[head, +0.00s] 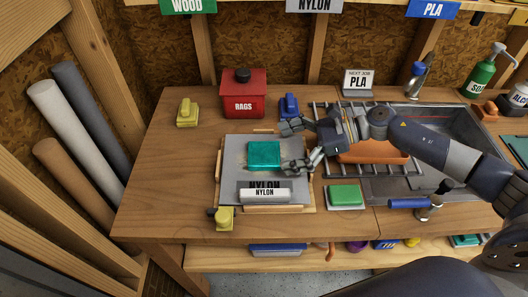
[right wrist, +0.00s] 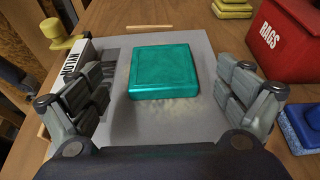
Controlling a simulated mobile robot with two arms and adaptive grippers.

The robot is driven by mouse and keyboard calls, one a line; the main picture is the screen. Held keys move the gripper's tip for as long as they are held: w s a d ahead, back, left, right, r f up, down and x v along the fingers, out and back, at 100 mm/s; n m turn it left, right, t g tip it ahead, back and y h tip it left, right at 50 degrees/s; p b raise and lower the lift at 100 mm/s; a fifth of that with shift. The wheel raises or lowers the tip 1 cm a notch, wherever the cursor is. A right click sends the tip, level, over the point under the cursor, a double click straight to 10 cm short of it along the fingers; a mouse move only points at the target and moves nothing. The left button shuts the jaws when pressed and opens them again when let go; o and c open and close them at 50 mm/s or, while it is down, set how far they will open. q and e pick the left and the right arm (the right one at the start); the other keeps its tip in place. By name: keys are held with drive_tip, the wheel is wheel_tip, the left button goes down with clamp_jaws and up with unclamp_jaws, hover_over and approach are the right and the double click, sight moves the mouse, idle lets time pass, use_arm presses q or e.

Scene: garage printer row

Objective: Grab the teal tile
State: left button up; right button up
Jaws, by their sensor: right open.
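The teal tile (head: 264,155) lies flat on a grey plate (head: 232,150) on the workbench, behind a white NYLON label block (head: 265,196). My right gripper (head: 297,146) reaches in from the right with its fingers spread, just right of the tile. In the right wrist view the tile (right wrist: 164,73) shows ahead of and between the two open fingers (right wrist: 168,95), touching neither. The NYLON block (right wrist: 77,62) stands beside the left finger there. My left gripper does not show.
A red RAGS box (head: 243,97), a yellow block (head: 187,113) and a blue block (head: 289,106) stand behind the plate. A yellow clamp (head: 224,218) sits at its front left corner. A green block (head: 344,196) and a sink (head: 440,130) lie right. The bench's left side is clear.

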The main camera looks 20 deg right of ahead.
sight(267, 154)
drive_tip(key=p+x, duration=0.2)
drive_tip(key=x, duration=0.1)
drive_tip(key=shift+w+a+f, duration=0.15)
drive_tip(key=shift+w+a, duration=0.05)
drive_tip(key=shift+a, duration=0.1)
drive_tip(key=shift+w+a+f, duration=0.15)
drive_tip(key=shift+a+f, duration=0.2)
drive_tip(key=shift+a, duration=0.05)
drive_tip(key=shift+d, duration=0.1)
drive_tip(key=c, duration=1.2)
